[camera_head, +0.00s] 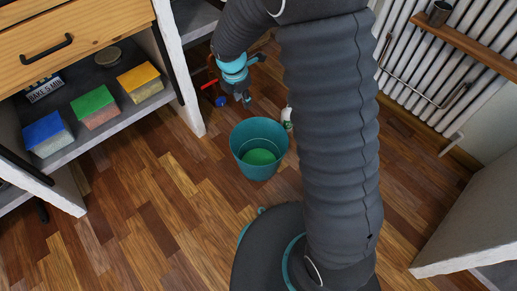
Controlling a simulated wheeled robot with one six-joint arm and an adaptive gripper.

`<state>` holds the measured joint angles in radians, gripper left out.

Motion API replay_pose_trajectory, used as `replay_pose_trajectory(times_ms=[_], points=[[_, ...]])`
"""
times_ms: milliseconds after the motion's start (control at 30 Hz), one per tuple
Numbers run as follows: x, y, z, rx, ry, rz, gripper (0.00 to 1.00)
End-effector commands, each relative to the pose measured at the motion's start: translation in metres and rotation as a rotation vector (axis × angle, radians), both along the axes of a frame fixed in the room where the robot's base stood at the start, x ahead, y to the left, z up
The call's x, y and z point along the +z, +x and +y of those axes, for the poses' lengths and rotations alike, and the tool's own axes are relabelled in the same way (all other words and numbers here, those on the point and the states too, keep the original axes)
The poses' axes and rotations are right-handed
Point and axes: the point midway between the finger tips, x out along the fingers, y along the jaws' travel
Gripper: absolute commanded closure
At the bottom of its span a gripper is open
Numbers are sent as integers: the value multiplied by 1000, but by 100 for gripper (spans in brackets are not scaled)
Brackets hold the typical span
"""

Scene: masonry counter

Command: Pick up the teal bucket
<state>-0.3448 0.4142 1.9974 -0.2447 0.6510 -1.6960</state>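The teal bucket (243,172) stands upright on the wooden floor near the middle of the head view. Its top is open and a brighter green round patch (261,157) shows at its bottom. My gripper (245,100) hangs at the end of my arm, above and behind the bucket's far rim in the picture. It appears apart from the bucket. The fingers are small and dark, and I cannot tell whether they are open or shut.
A shelf unit with a drawer (70,42) stands at the left, holding blue (46,134), green (95,106) and yellow (140,82) topped blocks. A white item (287,117) sits behind the bucket. A radiator (425,75) is at right. Floor left of the bucket is clear.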

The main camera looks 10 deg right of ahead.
Motion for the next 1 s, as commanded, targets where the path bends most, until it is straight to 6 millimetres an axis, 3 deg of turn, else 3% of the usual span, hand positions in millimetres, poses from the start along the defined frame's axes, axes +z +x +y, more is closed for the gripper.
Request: replay_pose_trajectory(times_ms=[100,300,533,1000], points=[[-43,8,21,218,-47,61,67],[-99,13,45,506,-95,131,67],[-128,13,54,637,-115,164,67],[-201,16,44,641,-116,165,67]])
